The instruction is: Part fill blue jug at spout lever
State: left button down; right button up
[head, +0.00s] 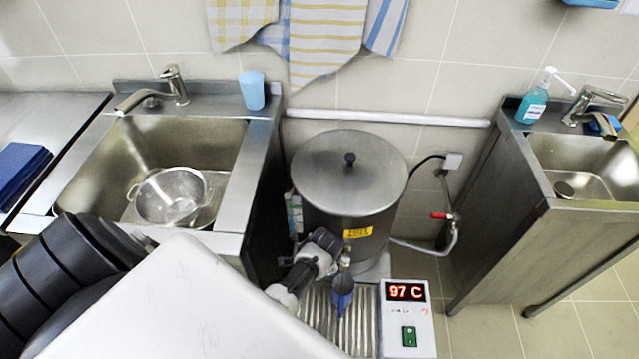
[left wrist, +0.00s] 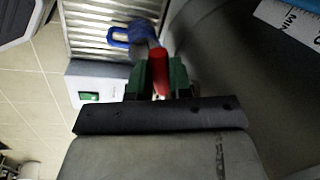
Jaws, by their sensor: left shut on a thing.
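The steel boiler (head: 350,180) stands between the two sinks with its lid on. The blue jug (head: 342,290) is under its spout, above or on the ribbed drip tray (head: 322,322); I cannot tell whether it touches. In the left wrist view the blue jug (left wrist: 118,37) shows beyond the red spout lever (left wrist: 158,72). My left gripper (left wrist: 157,80) is shut on the red lever, with green fingers on either side of it; it also shows in the head view (head: 328,244). The water level in the jug cannot be seen. My right gripper is out of view.
A control box (head: 407,318) reading 97 C stands right of the drip tray. A sink with a colander (head: 170,196) is at left, a blue cup (head: 252,90) on its rim. Another sink (head: 575,165) is at right. A red-handled valve (head: 440,216) is on the wall pipe.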

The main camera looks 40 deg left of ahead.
pick_arm(q)
jog(key=shift+s+d+n+g+p, duration=0.2)
jog(key=shift+d+n+p, duration=0.2)
jog(key=shift+d+n, duration=0.6)
jog(key=shift+s+d+n+g+p, duration=0.25)
jog(key=shift+d+n+p, duration=0.25)
jog(key=shift+n, duration=0.95)
jog(key=shift+s+d+n+g+p, duration=0.25)
jog(key=shift+d+n, duration=0.55)
jog(key=shift+n, duration=0.45)
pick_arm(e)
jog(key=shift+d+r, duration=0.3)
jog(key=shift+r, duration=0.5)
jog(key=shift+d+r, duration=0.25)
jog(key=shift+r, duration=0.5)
pick_arm(q)
jog(key=c, duration=1)
grip_release()
jog(key=shift+w, duration=0.1)
jog(key=shift+c, duration=0.2)
notch_tip(320, 180, up, 11)
jog(key=d+p, duration=0.2)
jog(key=shift+f, duration=0.2)
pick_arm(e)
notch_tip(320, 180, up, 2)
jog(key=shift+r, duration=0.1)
